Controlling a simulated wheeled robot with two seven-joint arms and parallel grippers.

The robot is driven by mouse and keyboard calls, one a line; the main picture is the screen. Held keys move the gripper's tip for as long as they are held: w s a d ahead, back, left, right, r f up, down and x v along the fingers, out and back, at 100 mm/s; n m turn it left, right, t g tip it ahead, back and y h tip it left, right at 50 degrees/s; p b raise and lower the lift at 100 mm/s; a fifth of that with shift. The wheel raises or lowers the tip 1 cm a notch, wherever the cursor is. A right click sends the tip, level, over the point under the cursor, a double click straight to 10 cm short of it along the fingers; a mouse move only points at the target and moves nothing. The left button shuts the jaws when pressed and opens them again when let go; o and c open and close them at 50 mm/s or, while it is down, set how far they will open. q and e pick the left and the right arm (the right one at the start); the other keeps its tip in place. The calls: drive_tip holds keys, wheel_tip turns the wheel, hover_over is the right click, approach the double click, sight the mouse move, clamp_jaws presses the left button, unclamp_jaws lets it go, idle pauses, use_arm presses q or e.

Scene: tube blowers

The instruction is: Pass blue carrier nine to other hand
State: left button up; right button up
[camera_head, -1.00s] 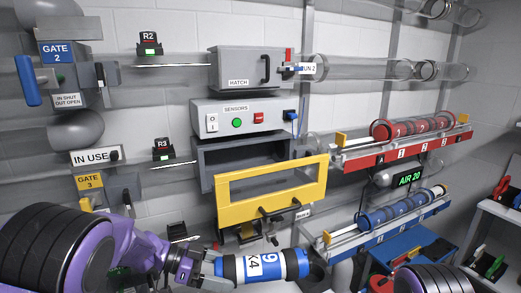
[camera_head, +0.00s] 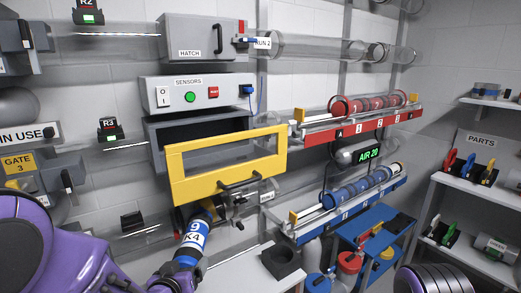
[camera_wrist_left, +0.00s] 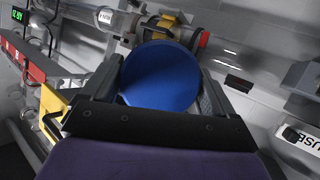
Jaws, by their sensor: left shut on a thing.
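The blue carrier (camera_head: 194,238), with a white label band reading 9 and K4, is in the jaws of my left gripper (camera_head: 186,264) at the lower left of the head view. It is tilted steeply, its upper end dark and just below the yellow-framed door. In the left wrist view its round blue end (camera_wrist_left: 160,76) sits between the two fingers of my left gripper (camera_wrist_left: 158,92).
The yellow door frame (camera_head: 226,165) juts out just above the carrier. A white bench (camera_head: 235,275) with a black holder (camera_head: 283,262) lies to the right. Racks of red carriers (camera_head: 370,110) and blue carriers (camera_head: 360,190) hang on the wall beyond.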

use_arm(q)
drive_tip(key=shift+s+a+f+y, duration=0.1)
drive_tip(key=shift+s+f+y, duration=0.2)
drive_tip(key=shift+s+a, duration=0.1)
